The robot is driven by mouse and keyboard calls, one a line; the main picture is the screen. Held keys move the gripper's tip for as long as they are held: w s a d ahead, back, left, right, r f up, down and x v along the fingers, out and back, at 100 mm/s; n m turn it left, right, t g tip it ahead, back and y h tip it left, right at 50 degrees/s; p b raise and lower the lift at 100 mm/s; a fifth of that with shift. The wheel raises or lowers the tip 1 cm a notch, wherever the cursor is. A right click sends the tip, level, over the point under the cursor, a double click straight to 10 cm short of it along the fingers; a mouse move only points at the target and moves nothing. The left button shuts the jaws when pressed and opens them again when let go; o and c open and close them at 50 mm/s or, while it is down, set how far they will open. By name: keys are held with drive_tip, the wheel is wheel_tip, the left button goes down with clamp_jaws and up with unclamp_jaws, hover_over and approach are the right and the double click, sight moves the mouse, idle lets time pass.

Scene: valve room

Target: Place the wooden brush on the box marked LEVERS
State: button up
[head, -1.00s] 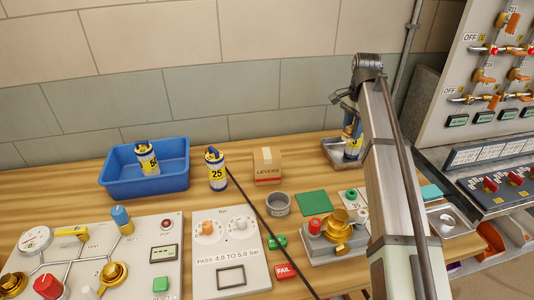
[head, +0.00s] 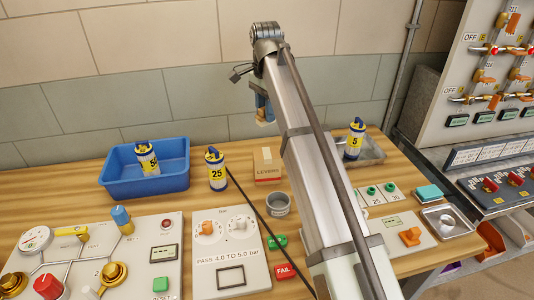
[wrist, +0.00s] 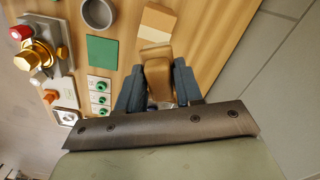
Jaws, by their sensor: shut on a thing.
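The cardboard box marked LEVERS (head: 267,168) stands on the bench near the wall, its top bare. It also shows in the wrist view (wrist: 156,22), just beyond my gripper. My gripper (wrist: 158,82) is shut on the wooden brush (wrist: 156,58), a brown rounded block between the dark blue fingers. In the head view my gripper (head: 264,108) hangs high, above and slightly behind the box in the picture. The brush is a small tan patch there, partly hidden by the fingers. It is clear of the box.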

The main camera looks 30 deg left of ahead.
drive_tip(key=m, duration=0.4)
drive_tip(key=shift+s+d, duration=0.35)
drive_tip(key=shift+d, duration=0.05)
drive_tip(key=shift+f+m, duration=0.15)
drive_tip(key=shift+m, duration=0.35)
approach(267, 153)
drive_tip(key=shift+f, duration=2.7)
drive_tip(key=shift+f, duration=0.1)
drive_tip(key=o, duration=1.1)
drive_tip(key=shift+c, duration=0.2)
wheel_tip(267, 153, up, 12)
drive_tip(key=shift+r, duration=0.15)
